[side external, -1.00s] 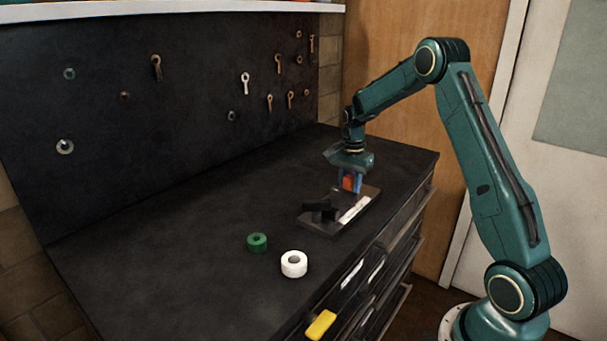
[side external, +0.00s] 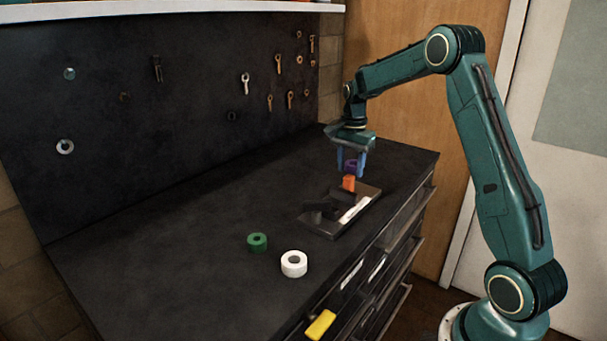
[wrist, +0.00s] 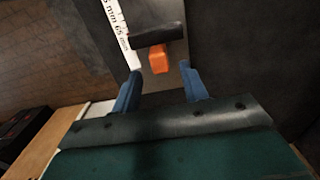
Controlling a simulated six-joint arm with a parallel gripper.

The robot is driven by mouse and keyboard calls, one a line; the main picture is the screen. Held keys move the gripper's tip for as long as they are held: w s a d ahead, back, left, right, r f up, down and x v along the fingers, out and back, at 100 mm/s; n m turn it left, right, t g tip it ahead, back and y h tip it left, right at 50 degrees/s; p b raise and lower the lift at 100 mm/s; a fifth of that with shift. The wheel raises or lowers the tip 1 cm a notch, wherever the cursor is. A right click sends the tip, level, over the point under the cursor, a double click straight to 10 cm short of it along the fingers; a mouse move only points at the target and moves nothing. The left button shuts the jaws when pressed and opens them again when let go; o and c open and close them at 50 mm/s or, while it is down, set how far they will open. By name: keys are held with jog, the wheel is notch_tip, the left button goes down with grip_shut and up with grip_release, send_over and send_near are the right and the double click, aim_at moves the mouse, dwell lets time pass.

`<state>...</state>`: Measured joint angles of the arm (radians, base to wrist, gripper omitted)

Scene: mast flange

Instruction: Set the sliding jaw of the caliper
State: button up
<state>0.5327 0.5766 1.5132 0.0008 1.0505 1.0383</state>
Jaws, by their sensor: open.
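The caliper is a grey base plate (side external: 333,233) with a white scale strip (side external: 355,209) and dark jaw pieces on the bench. The scale also shows in the wrist view (wrist: 120,22), with "65 mm" partly readable. A dark bar, apparently the sliding jaw (wrist: 155,36), crosses the plate beside the scale. An orange tab (wrist: 158,60) sticks out from it; it also shows in the side view (side external: 348,184). My gripper (side external: 351,175) is open and empty above the tab. In the wrist view, its blue fingertips (wrist: 161,70) stand apart on either side of the tab, touching nothing visible.
A green roll (side external: 257,247) and a white roll (side external: 294,272) stand on the bench. A purple ring-like object (side external: 351,165) shows behind my fingers. A yellow piece (side external: 320,325) is at the drawer front. Tools hang on the dark back panel (side external: 200,130). The bench's left is clear.

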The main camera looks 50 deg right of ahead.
aim_at(350, 176)
notch_tip(350, 176, up, 7)
jog(key=shift+r, duration=0.2)
dwell(0.5)
jog(key=s+a+r+n+t, duration=0.1)
jog(key=s+a+r+n, duration=0.35)
jog(key=a, duration=0.35)
jog(key=s+a+r+n+t, duration=0.2)
jog(key=s+a+r+n, duration=0.2)
jog(key=s+a, duration=0.3)
jog(key=s+a+f+n+t, duration=0.2)
jog(key=s+a+n, duration=0.7)
jog(key=s, duration=0.5)
jog(key=shift+s+a+f+t, duration=0.3)
jog(key=shift+a+f, duration=0.5)
jog(key=shift+a, duration=0.2)
